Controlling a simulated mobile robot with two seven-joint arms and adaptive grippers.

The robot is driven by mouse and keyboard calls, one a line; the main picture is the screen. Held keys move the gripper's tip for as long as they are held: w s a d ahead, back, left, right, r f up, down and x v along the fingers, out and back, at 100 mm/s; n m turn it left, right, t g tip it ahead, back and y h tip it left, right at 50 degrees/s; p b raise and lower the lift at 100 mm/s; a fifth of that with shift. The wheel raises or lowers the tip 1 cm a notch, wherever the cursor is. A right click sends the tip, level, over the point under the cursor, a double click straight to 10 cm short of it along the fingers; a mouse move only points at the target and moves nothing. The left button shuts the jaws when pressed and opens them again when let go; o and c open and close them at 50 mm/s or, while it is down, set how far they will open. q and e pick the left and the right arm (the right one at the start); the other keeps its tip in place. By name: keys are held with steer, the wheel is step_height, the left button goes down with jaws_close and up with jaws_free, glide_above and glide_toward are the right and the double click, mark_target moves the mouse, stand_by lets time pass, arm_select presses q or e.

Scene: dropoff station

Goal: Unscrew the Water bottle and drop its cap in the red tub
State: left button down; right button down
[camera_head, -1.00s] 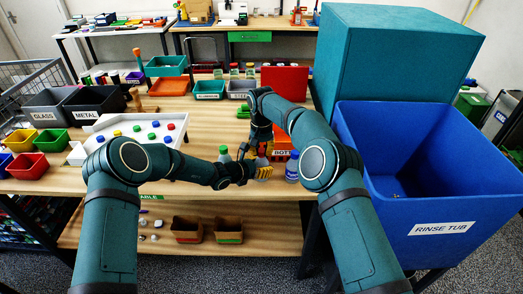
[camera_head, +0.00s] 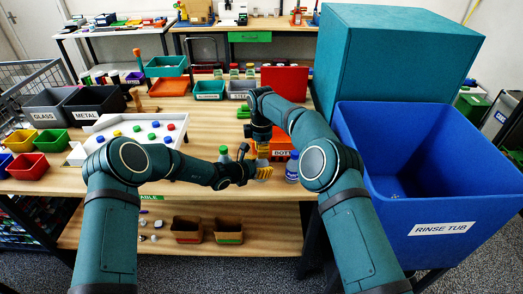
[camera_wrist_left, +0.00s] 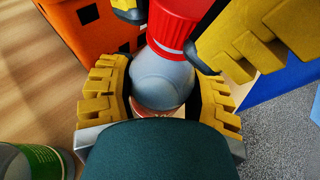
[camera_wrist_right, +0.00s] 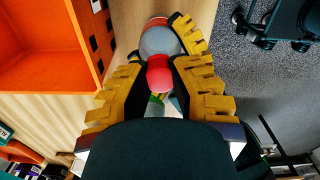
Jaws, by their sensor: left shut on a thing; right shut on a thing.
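The held bottle, with a pale clear body (camera_wrist_left: 162,80) and a red cap (camera_wrist_left: 175,22), stands between the yellow fingers of my left gripper (camera_wrist_left: 160,105), which is shut on its body. My right gripper (camera_wrist_right: 160,85) is shut on the red cap, also in the right wrist view (camera_wrist_right: 159,76). I cannot tell whether the cap is loose on the neck. In the head view my left gripper (camera_head: 253,173) and right gripper (camera_head: 262,150) meet near the table's front edge and mostly hide the bottle. The red tub (camera_head: 27,168) sits at the far left.
An orange bin (camera_head: 282,145) is just behind. A white tray (camera_head: 100,126) holds several caps.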

steer(key=n, duration=0.5)
steer(key=shift+n, duration=0.3)
steer(key=n, duration=0.5)
steer(key=shift+n, duration=0.3)
steer(key=shift+r, duration=0.3)
steer(key=shift+r, duration=0.85)
steer(key=shift+r, duration=2)
arm_select(q)
steer(key=shift+c, duration=1)
jaws_free()
